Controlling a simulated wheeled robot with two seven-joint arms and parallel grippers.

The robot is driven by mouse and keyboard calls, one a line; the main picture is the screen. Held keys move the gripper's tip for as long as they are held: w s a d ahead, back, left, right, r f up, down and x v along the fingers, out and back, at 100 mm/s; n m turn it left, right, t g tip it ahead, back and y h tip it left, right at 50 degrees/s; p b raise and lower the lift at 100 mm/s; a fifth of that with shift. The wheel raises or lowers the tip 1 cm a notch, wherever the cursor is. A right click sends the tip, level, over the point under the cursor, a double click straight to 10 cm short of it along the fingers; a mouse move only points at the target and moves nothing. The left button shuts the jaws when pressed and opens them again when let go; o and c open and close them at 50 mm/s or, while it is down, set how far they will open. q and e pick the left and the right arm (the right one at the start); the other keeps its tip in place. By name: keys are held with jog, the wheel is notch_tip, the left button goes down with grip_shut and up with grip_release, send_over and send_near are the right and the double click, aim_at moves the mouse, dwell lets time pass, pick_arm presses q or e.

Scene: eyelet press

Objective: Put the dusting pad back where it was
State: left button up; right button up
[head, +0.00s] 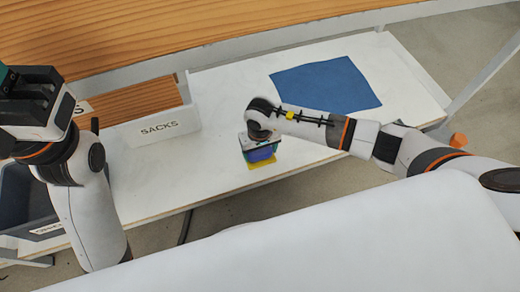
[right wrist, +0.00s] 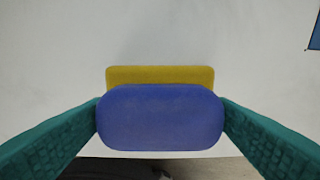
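The dusting pad, a blue rounded block (right wrist: 160,117), sits between the two teal fingers of my right gripper (right wrist: 160,122), which touch its two ends. A yellow slab (right wrist: 160,74) shows below and behind the blue block; whether they are joined is not clear. In the head view the blue block (head: 262,153) is under my right gripper (head: 261,146), low over the white table near its front edge, with yellow (head: 262,163) under it. My left gripper (head: 30,100) is raised at the far left; its fingertips are not clearly visible.
A white bin labelled SACKS (head: 165,128) stands left of the pad on the white table (head: 215,185). A blue cloth (head: 325,88) lies flat at the back right. A dark bin (head: 22,200) is at the lower left. The table around the pad is clear.

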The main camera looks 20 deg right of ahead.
jog(key=shift+o, duration=1.4)
jog(key=shift+r, duration=0.1)
